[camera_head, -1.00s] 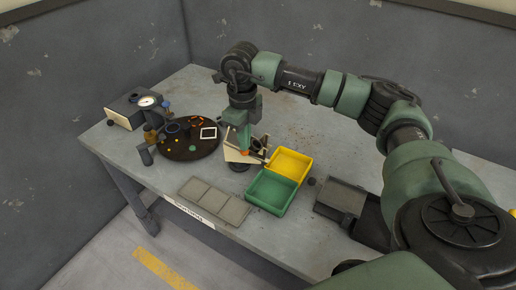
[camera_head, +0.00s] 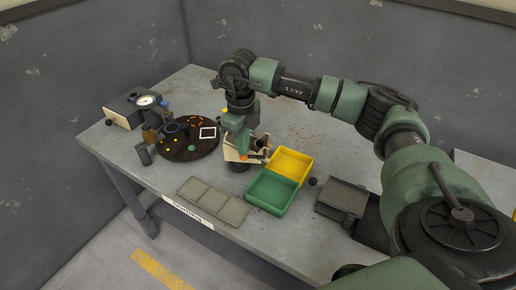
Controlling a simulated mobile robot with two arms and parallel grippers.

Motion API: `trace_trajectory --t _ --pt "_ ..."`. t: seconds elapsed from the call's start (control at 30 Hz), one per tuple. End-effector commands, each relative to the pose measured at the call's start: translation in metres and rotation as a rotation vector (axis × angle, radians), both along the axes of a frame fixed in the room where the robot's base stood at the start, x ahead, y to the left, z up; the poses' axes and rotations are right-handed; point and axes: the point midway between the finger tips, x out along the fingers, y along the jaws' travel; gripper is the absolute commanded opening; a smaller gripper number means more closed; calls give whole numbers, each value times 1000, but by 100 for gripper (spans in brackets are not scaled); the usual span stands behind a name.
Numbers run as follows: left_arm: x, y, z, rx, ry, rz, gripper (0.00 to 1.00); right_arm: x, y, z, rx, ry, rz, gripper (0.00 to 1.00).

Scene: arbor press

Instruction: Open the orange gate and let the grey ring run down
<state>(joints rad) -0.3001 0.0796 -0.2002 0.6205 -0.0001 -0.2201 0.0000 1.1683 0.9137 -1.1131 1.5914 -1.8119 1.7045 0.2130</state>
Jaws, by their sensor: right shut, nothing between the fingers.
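My right gripper (camera_head: 243,154) points down at the small cream-coloured stand (camera_head: 229,153) in the middle of the table. It is shut with nothing between its fingers. A small orange part (camera_head: 263,152), which looks like the gate, shows just right of the fingertips at the stand. Whether the fingers touch it I cannot tell. The gripper covers much of the stand. I cannot make out the grey ring for certain; a dark shape (camera_head: 259,143) sits at the stand's upper right. My left gripper is not in view.
A yellow tray (camera_head: 309,163) and a green tray (camera_head: 269,209) stand right of the stand. A grey divided tray (camera_head: 213,203) lies at the front edge. A dark round plate (camera_head: 190,154) with small parts and a gauge box (camera_head: 124,116) are at left.

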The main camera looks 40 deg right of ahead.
Motion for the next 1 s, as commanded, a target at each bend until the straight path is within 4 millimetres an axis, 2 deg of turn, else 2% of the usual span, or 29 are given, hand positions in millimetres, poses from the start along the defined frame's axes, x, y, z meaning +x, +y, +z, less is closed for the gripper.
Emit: trace_trajectory --t 0.27,0.6,1.0 --pt "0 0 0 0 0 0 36 0 0 0 0 0 0 0" --pt "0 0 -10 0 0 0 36 -1 -1 -14 0 1 0 0" --pt "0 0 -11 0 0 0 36 -2 -1 -15 0 1 0 0"
